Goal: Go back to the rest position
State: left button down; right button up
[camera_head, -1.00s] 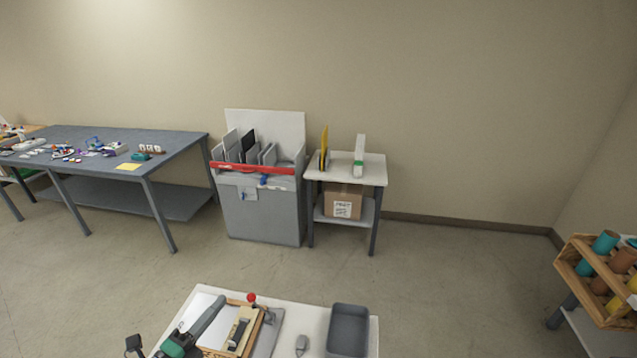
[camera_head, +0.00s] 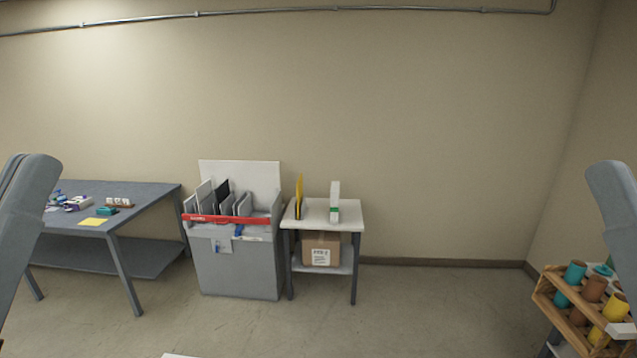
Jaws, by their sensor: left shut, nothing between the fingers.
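Grey links of my own arms stand at both sides of the head view, the left one (camera_head: 25,235) at the left edge and the right one (camera_head: 615,215) at the right edge. Neither gripper's fingers show in this view. Nothing held is seen. The near white table shows only as a thin edge (camera_head: 180,355) at the bottom.
A grey workbench (camera_head: 150,192) with small items stands at the left. A grey bin (camera_head: 235,270) with upright panels and a small white side table (camera_head: 345,221) stand by the wall. A wooden rack (camera_head: 548,293) of coloured cylinders is at right. The middle floor is open.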

pick_arm(q)
notch_tip(320, 180, up, 16)
jog(key=p, duration=1.2)
jog(key=shift+f, duration=0.15)
pick_arm(e)
notch_tip(320, 180, up, 16)
pick_arm(q)
jog(key=shift+f, duration=0.1)
pick_arm(e)
jog(key=shift+f, duration=0.2)
